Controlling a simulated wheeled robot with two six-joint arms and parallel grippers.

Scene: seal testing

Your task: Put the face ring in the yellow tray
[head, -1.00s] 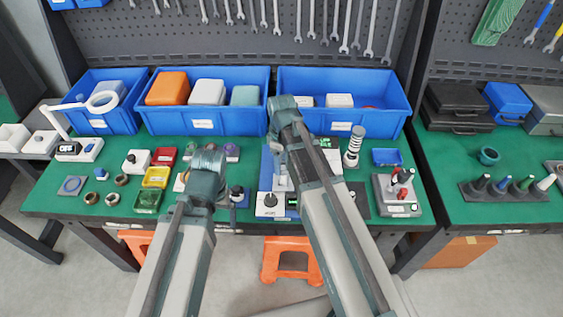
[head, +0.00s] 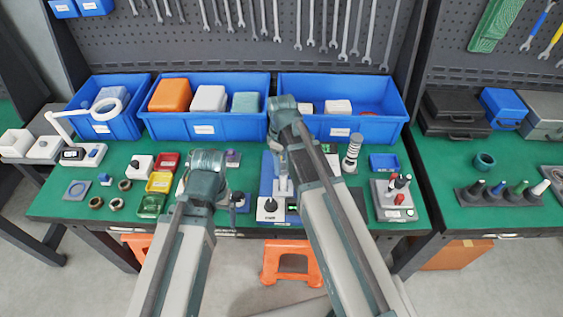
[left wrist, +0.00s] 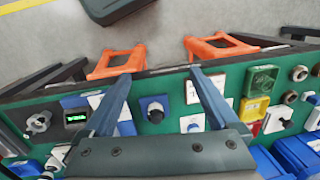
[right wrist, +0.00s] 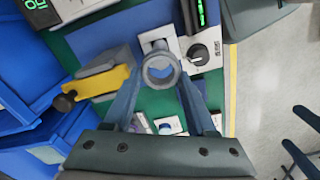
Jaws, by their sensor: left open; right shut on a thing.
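A grey metal face ring (right wrist: 161,86) is between the fingertips of my right gripper (right wrist: 162,70), which is shut on it, above the bench test station. In the head view my right gripper (head: 283,178) is partly hidden by my own arm. The yellow tray (head: 159,182) stands left of centre on the green bench, between a red and a green tray; it also shows in the left wrist view (left wrist: 253,108). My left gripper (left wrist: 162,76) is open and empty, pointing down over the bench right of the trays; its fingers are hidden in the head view.
The red tray (head: 167,161) and green tray (head: 151,205) stand close to the yellow one. Several bronze rings (head: 116,204) lie to its left. Blue bins (head: 204,126) line the back.

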